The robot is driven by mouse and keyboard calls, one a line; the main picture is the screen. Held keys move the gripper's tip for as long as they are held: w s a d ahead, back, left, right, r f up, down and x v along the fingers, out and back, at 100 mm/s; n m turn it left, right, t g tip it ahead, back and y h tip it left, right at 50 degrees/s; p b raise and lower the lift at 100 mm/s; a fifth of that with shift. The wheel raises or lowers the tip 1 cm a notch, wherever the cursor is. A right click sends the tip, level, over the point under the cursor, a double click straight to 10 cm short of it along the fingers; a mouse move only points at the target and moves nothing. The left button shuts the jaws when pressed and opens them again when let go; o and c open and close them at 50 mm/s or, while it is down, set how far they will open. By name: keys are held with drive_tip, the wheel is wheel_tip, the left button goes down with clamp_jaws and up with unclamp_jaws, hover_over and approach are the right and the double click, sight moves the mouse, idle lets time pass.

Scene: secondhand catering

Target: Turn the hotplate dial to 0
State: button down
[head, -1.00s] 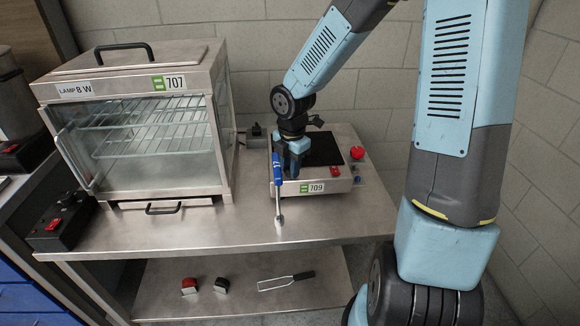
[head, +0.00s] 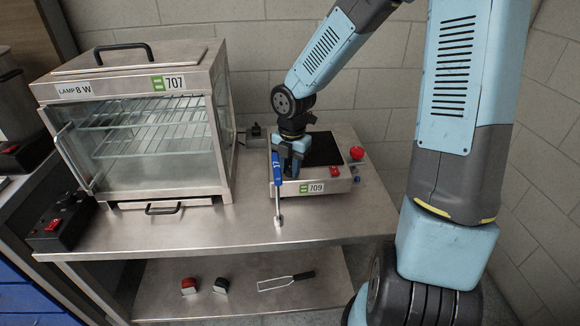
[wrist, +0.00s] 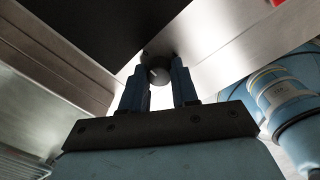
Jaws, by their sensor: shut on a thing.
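The hotplate (head: 345,184) is a steel unit with a black top plate (head: 323,147) and a tag reading 709. It stands on the right part of the steel table. My gripper (head: 287,172) points down at its front left. The dial is hidden by the gripper in the head view. I cannot read any number around the dial.
A red knob (head: 357,153) and a red switch (head: 334,171) are on the hotplate's right. A glass display cabinet (head: 150,84) tagged 707 stands left. The table's front middle (head: 200,228) is clear.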

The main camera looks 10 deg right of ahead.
drive_tip(key=c, duration=0.9)
unclamp_jaws()
drive_tip(key=shift+w, duration=0.1)
drive_tip(key=shift+o, duration=0.2)
wheel_tip(320, 180, up, 14)
drive_tip(key=shift+s+d+f, duration=0.15)
drive_tip(key=shift+s+d, duration=0.05)
drive_tip(key=shift+d, duration=0.1)
drive_tip(key=s+d+r+m+t, duration=0.2)
drive_tip(key=s+d+r+m, duration=0.3)
drive_tip(key=s+m, duration=0.5)
drive_tip(key=s+d+r+m+t, duration=0.3)
drive_tip(key=s+m, duration=0.7)
drive_tip(key=m, duration=0.8)
wheel_tip(320, 180, up, 4)
drive_tip(key=shift+d, duration=1.2)
